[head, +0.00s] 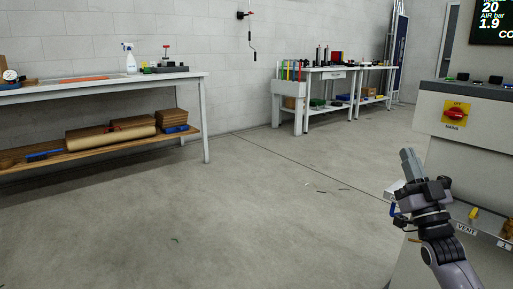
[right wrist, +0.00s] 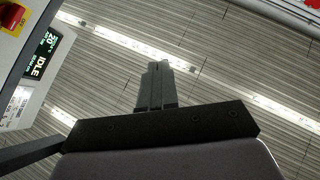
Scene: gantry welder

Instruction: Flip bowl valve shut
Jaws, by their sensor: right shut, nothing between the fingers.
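My right gripper (head: 408,157) points up in front of the grey machine cabinet (head: 433,115) at the right of the head view. Its fingers are shut and empty; the right wrist view shows them together (right wrist: 157,82) against the ceiling. A small blue part (head: 392,210) shows just left of my right wrist, partly hidden by it. A yellow lever (head: 473,213) sits on the cabinet's side above a "VENT" label (head: 466,229). I cannot tell which part is the bowl valve; my right arm hides some of that area. My left gripper is not in view.
A red rotary switch on a yellow plate (head: 455,114) is on the cabinet, with a display (head: 492,22) above. A workbench (head: 100,82) stands at the left and another bench (head: 330,70) at the back. The floor between is mostly clear.

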